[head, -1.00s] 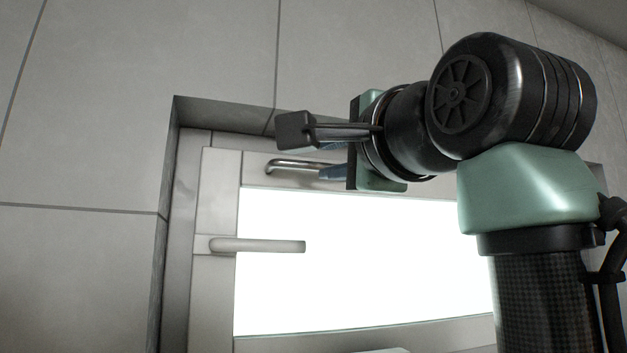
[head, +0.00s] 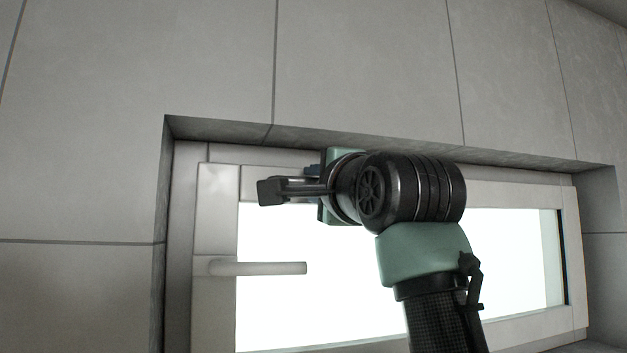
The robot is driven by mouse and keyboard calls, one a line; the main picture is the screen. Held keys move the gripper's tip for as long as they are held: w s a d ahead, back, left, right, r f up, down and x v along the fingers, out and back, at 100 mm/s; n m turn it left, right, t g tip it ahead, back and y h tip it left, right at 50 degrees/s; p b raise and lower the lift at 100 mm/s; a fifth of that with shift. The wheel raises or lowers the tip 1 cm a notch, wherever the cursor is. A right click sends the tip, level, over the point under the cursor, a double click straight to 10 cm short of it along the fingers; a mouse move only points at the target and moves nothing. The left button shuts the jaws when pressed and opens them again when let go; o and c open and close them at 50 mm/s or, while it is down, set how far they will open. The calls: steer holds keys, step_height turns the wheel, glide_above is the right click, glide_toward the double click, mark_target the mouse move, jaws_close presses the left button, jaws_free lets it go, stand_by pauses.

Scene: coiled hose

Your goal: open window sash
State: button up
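The window sash (head: 215,215) has a pale frame around a bright white pane and sits in a recess in the tiled wall. A pale lever handle (head: 270,268) on its left side points horizontally to the right. My gripper (head: 274,188) is in front of the sash's top rail, above the lever handle, pointing left. One finger with a dark block-like tip shows; the other is mostly hidden behind it. The curved metal handle on the top rail is now hidden behind the gripper. I cannot tell whether the fingers are open or hold it.
The recess edge (head: 370,143) runs just above my gripper. The recess's side wall (head: 160,230) stands at the left. The right part of the pane (head: 510,255) is clear of my arm. A dark strip (head: 562,258) runs along the pane's right edge.

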jaws_close()
stand_by(1.2)
